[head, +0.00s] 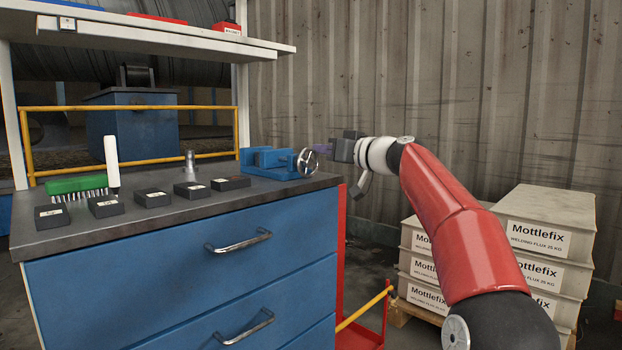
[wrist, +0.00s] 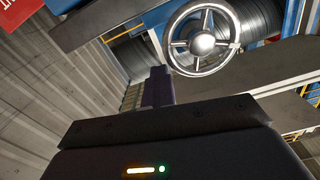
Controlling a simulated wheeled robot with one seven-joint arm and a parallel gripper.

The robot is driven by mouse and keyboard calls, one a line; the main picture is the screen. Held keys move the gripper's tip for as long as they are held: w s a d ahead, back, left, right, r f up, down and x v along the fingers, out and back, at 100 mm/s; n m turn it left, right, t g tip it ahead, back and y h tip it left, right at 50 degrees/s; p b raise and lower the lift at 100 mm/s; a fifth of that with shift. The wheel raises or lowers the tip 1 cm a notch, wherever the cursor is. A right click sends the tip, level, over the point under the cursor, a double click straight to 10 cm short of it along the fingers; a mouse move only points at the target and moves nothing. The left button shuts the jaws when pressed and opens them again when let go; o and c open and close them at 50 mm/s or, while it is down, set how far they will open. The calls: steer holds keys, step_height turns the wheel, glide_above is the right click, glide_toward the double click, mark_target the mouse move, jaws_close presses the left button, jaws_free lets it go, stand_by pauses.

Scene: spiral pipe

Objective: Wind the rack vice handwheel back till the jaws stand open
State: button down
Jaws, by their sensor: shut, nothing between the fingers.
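The blue rack vice (head: 270,163) stands at the right end of the dark bench top. Its spoked metal handwheel (head: 308,163) faces right, and it also shows near the top of the wrist view (wrist: 202,40). My gripper (head: 322,149) is just right of the handwheel, with its purple fingers pointing left at it. In the wrist view the fingers (wrist: 158,88) are together and empty, below and left of the wheel's rim. I cannot tell whether they touch the rim. The gap between the vice jaws is too small to make out.
Stacked Mottlefix boxes (head: 546,235) stand at right. A corrugated wall (head: 440,70) is behind.

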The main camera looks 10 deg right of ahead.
mark_target(301, 153)
steer(key=shift+s+a+r+n+p, duration=0.1)
steer(key=shift+s+a+n+p, duration=0.15)
steer(key=shift+n, duration=0.25)
steer(key=shift+s+a+r+n+p, duration=0.15)
steer(key=shift+n+p, duration=0.15)
steer(key=shift+n, duration=0.2)
steer(key=a+n, duration=0.1)
steer(key=n, duration=0.1)
steer(key=s+r+n, duration=0.1)
steer(key=n, duration=0.1)
steer(key=a+n, duration=0.1)
steer(key=n, duration=0.1)
steer(key=shift+s+a+r, duration=0.15)
steer(key=shift+s+a, duration=0.15)
steer(key=shift+s, duration=0.1)
steer(key=n, duration=0.1)
steer(key=a+n, duration=0.1)
steer(key=n, duration=0.1)
steer(key=s+a+r+n, duration=0.1)
steer(key=n, duration=0.4)
steer(key=shift+s+a+r, duration=0.35)
steer(key=shift+s, duration=0.05)
steer(key=c, duration=2.1)
jaws_free()
steer(key=shift+c, duration=0.2)
steer(key=o, duration=1.9)
steer(key=shift+d, duration=0.1)
